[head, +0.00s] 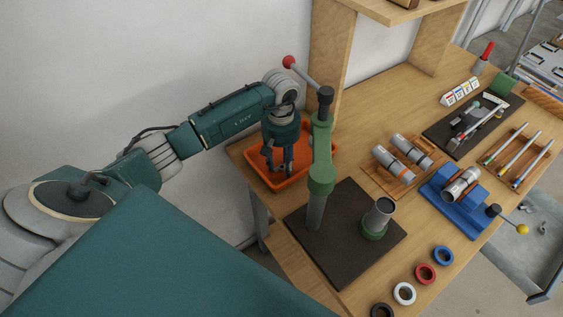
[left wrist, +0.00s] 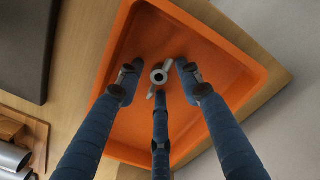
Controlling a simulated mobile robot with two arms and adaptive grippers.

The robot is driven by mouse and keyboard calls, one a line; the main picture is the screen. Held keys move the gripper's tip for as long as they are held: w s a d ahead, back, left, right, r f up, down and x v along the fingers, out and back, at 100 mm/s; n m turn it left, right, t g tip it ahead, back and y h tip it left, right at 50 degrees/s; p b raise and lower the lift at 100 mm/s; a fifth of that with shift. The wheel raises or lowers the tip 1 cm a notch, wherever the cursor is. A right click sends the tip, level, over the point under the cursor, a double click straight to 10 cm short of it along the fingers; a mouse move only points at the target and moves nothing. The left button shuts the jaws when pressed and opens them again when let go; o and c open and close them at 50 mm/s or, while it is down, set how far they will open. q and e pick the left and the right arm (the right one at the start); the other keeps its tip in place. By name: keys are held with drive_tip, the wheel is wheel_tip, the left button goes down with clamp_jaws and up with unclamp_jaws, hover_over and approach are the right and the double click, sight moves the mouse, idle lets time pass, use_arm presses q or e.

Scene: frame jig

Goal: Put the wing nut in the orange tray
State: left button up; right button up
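The orange tray (head: 268,180) is on the table's left end, against the wall. My left gripper (head: 277,163) points down into it. In the left wrist view the tray (left wrist: 240,62) lies under the three blue fingers of the gripper (left wrist: 158,82). The fingers are spread apart, so it is open. A small grey wing nut (left wrist: 159,76) shows between the fingertips, against the tray floor, with clear gaps to the two upper fingers. The lower finger's tip is close to it; I cannot tell whether they touch. The nut is hidden in the head view. My right gripper is not in view.
A green post with a lever (head: 321,155) stands on a dark base plate (head: 345,262) just right of the tray. Wooden cradles with metal cylinders (head: 391,164) and a blue fixture (head: 449,207) are farther right. Several rings, including a red one (head: 425,274), lie along the front edge.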

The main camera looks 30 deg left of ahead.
sight(281, 166)
use_arm(q)
drive_tip(key=shift+r, duration=0.2)
wheel_tip(281, 166, up, 12)
drive_tip(key=b, duration=0.4)
drive_tip(key=shift+f, duration=0.1)
